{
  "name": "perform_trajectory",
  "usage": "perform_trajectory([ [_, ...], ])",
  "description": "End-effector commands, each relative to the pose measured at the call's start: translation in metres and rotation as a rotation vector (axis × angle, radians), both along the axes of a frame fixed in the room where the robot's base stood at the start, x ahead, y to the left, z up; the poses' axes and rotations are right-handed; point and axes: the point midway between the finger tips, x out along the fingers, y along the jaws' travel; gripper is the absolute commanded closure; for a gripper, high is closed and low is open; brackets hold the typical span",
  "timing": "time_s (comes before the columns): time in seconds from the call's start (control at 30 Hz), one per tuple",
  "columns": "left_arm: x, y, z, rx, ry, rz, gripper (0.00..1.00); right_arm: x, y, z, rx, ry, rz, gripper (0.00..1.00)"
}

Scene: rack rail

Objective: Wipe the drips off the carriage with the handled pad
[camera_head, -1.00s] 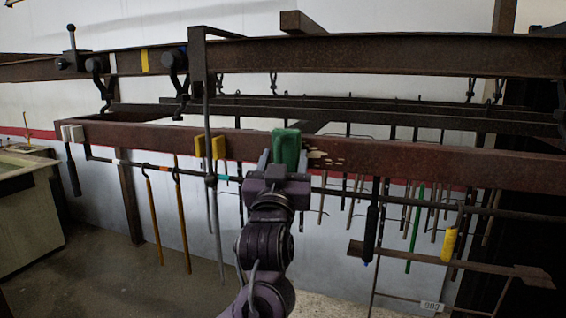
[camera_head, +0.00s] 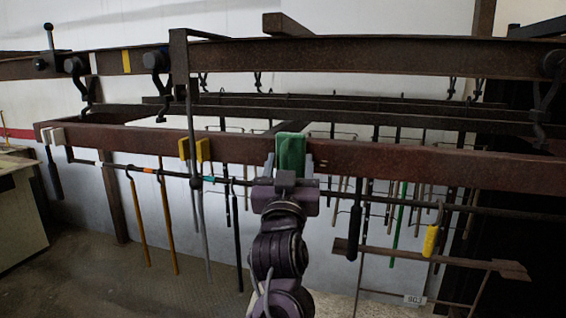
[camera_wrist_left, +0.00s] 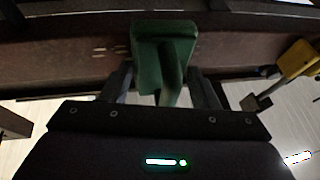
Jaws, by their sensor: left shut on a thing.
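The carriage appears as a long red-brown beam (camera_head: 420,168) crossing the head view; it also fills the upper wrist view (camera_wrist_left: 65,62). My left gripper (camera_head: 290,172) is shut on the handle of the green pad (camera_head: 291,150). The pad lies over the beam's front face and its top reaches the upper edge. In the left wrist view the pad (camera_wrist_left: 163,42) shows with its handle between the fingers. Thin pale drips (camera_wrist_left: 112,50) mark the beam just left of the pad there. My right gripper is out of view.
Yellow blocks (camera_head: 195,149) and a white block (camera_head: 53,135) sit on the beam to the left. A dark rail (camera_head: 430,207) with hanging rods runs below. An upright bar (camera_head: 190,110) stands left of the gripper. Heavy dark beams (camera_head: 390,55) cross above.

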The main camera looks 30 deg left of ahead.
Motion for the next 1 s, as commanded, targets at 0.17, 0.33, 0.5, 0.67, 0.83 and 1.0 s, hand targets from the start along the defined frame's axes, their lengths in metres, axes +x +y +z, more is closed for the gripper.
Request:
perform_trajectory([
  [0.17,0.005,-0.016,0.002,-0.004,0.000,-0.002,0.63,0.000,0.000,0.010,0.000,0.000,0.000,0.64],
  [0.33,0.009,-0.028,0.002,-0.001,-0.001,-0.002,0.63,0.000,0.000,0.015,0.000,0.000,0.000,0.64],
  [0.5,0.011,-0.033,0.001,-0.001,0.000,0.000,0.63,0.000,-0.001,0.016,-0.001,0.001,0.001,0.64],
  [0.67,0.014,-0.043,0.002,-0.003,0.000,-0.002,0.63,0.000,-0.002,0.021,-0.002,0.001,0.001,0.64],
  [0.83,0.018,-0.058,0.002,-0.002,0.000,-0.002,0.63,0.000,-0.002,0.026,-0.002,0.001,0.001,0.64],
  [1.0,0.020,-0.068,0.001,-0.001,0.001,-0.001,0.63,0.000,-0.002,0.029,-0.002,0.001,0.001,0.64],
])
